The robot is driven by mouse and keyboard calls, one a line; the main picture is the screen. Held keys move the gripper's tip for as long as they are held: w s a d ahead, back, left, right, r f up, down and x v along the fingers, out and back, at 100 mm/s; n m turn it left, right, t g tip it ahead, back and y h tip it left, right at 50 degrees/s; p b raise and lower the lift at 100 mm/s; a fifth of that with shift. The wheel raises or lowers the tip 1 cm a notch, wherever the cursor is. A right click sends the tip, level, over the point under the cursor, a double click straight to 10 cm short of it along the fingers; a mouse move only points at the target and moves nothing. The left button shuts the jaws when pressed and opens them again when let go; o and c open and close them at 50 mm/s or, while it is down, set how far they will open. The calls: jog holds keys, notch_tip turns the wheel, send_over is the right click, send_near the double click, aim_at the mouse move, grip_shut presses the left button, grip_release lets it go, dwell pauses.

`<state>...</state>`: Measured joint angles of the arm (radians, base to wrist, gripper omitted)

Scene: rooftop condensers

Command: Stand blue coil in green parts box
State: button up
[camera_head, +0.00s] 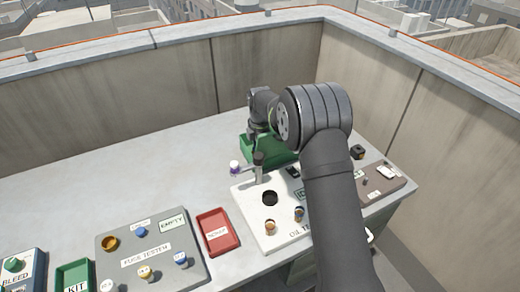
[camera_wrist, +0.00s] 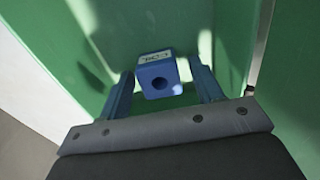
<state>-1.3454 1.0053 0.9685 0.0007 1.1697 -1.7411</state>
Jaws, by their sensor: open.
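The blue coil (camera_wrist: 157,82) is a small block with a pale label on one face and a round hole in another. In the wrist view it is inside the green parts box (camera_wrist: 60,35), whose walls surround it; I cannot tell whether it rests fully on the floor. My gripper (camera_wrist: 164,76) is open, with one finger on each side of the coil and small gaps visible. In the head view the green parts box (camera_head: 256,150) stands at the back of the bench, partly behind my arm. The coil and fingertips are hidden there.
A white tester panel (camera_head: 241,205) with a dark round hole and knobs lies in front of the box. A red tray (camera_head: 218,232) and a grey fuse tester panel (camera_head: 125,246) lie to the left. The back-left bench top is clear. Parapet walls rise behind.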

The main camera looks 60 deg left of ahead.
notch_tip(320, 180, up, 12)
dwell(0.4)
jog(key=shift+f, duration=4)
jog(key=shift+f, duration=0.15)
